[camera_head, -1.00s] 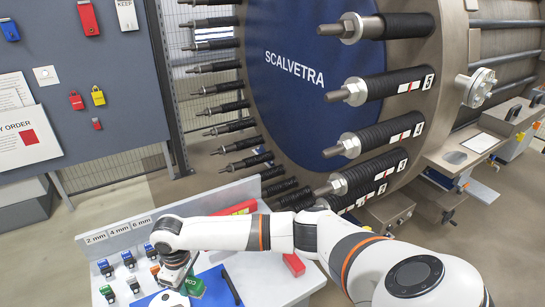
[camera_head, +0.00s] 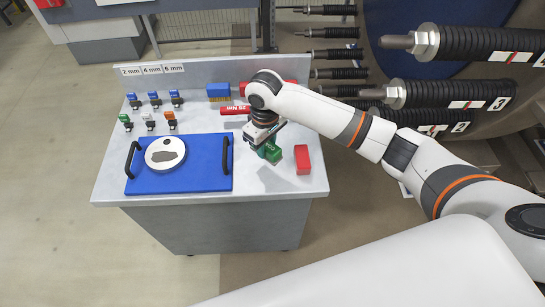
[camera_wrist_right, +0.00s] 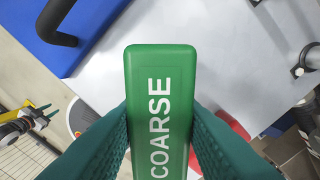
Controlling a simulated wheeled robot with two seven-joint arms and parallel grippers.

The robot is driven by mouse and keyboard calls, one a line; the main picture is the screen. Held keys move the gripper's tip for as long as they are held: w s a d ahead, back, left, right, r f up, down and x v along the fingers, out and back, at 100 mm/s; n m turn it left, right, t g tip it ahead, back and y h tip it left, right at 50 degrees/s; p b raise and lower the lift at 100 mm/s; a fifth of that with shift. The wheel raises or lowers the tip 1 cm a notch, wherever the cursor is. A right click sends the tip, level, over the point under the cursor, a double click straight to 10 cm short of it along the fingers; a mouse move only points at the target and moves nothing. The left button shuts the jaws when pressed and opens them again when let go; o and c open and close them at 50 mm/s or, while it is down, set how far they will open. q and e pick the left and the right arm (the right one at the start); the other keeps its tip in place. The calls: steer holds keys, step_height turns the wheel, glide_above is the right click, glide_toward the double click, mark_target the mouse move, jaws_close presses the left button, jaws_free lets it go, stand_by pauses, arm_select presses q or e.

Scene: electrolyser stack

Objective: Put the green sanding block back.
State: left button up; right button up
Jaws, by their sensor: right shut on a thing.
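The green sanding block (camera_head: 271,153), marked COARSE, is between the fingers of my right gripper (camera_head: 266,143), over the right part of the grey worktable (camera_head: 255,187). In the right wrist view the block (camera_wrist_right: 160,115) shows its lettered face, with a teal finger pressed against each side. My right gripper is shut on it. I cannot tell how far the block is above the tabletop. My left gripper is not in view.
A red block (camera_head: 302,160) lies close right of the green one. A blue board (camera_head: 205,175) with black handles and a white disc (camera_head: 165,154) lies left. A blue brush (camera_head: 218,90), red bar (camera_head: 235,110) and several small coloured tools stand behind. The front right tabletop is clear.

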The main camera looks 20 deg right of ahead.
mark_target(267, 165)
steer(key=shift+d+f, duration=0.1)
steer(key=shift+f, duration=2.75)
steer(key=shift+f, duration=0.15)
steer(key=o, duration=0.9)
steer(key=shift+o, duration=0.2)
step_height(267, 165, up, 12)
steer(key=shift+r, duration=0.2)
steer(key=shift+s+f, duration=0.1)
